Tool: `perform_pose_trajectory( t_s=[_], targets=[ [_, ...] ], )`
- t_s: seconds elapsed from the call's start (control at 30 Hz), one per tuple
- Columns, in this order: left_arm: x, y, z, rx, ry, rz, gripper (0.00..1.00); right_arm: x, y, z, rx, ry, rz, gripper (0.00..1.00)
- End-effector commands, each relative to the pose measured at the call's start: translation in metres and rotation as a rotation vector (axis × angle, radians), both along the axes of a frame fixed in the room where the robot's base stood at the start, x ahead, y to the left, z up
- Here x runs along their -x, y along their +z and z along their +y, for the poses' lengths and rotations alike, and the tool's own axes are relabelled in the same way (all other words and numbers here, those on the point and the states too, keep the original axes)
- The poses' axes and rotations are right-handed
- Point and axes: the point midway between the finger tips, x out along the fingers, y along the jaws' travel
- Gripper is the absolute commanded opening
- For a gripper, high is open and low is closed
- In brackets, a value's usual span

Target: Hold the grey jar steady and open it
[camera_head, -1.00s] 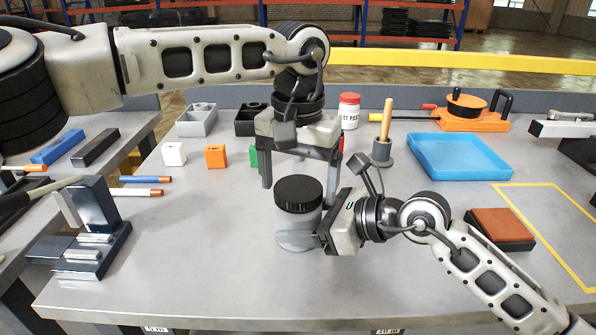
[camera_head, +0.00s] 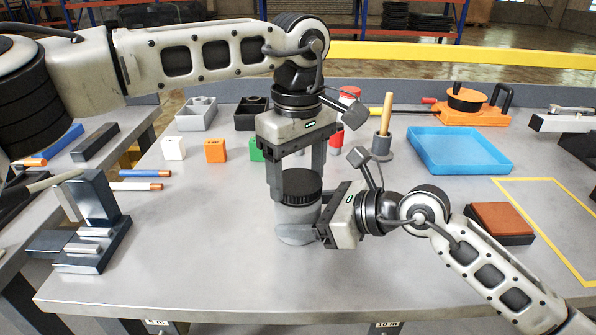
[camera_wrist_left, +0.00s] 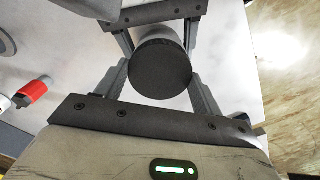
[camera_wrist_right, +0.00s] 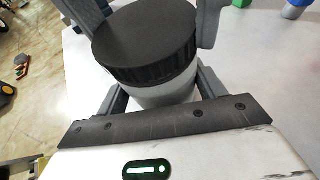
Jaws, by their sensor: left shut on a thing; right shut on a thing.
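The grey jar (camera_head: 296,218) stands upright on the table, with a dark, ribbed lid (camera_head: 298,184) on top. My right gripper (camera_head: 306,224) comes in low from the right and is shut on the jar's body. The body also shows in the right wrist view (camera_wrist_right: 165,93), below the lid (camera_wrist_right: 147,38). My left gripper (camera_head: 298,180) points down from above and is shut on the lid, one finger on each side. The left wrist view shows the lid (camera_wrist_left: 161,68) between its fingers. The lid sits on the jar; I see no gap between them.
White (camera_head: 173,149), orange (camera_head: 215,151) and green blocks stand behind to the left. A blue tray (camera_head: 459,151) and a brown-topped block (camera_head: 502,219) are to the right. A dark stand (camera_head: 93,225) is at the left. The table front is clear.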

Motion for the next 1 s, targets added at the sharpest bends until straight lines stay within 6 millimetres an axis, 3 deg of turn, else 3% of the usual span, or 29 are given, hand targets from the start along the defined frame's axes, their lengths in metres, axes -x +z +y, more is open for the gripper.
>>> perform_pose_trajectory(
  t_s=[1.0],
  targets=[
    [-0.0002,0.0021,-0.0005,-0.004,2.641,-0.002,0.40,-0.0010,-0.0007,-0.0013,0.001,-0.004,0.001,0.05]
  ],
)
